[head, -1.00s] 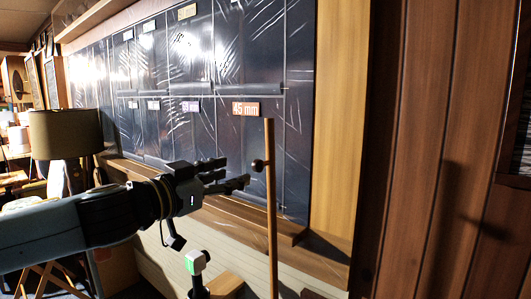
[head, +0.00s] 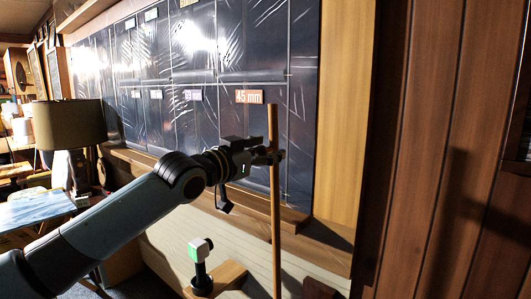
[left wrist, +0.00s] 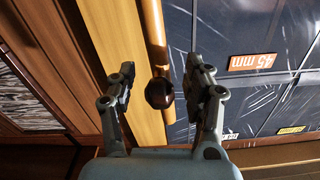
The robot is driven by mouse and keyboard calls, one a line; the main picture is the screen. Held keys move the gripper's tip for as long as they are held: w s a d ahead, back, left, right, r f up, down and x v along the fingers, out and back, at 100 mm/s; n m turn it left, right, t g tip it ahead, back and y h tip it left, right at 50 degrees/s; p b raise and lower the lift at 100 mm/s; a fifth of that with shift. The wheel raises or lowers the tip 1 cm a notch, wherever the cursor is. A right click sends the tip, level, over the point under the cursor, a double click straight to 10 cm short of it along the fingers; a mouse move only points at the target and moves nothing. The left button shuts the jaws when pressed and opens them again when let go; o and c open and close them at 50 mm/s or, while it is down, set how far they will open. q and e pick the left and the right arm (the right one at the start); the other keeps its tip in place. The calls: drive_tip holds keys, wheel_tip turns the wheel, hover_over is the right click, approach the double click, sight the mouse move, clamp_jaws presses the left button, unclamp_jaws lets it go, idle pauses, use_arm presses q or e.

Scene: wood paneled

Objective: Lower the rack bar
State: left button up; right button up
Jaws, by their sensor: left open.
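A slim upright wooden bar (head: 275,215) stands right of centre in the head view, in front of the dark film-covered panels. It appears to be the rack bar. My left gripper (head: 270,156) is at its upper part and hides the bar's round knob there. In the left wrist view the dark knob (left wrist: 159,94) lies between the two open fingers of my left gripper (left wrist: 161,68), with a gap on both sides. The bar (left wrist: 153,30) runs up behind it. My right gripper is not in view.
An orange "45 mm" label (head: 249,96) is on the panels behind the bar. A small stand with a white and green head (head: 200,249) is below my left arm. A lamp (head: 68,124) and a cluttered table (head: 38,209) are at left. A wood-panelled wall (head: 430,150) closes the right.

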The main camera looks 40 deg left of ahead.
use_arm(q)
clamp_jaws()
idle(0.4)
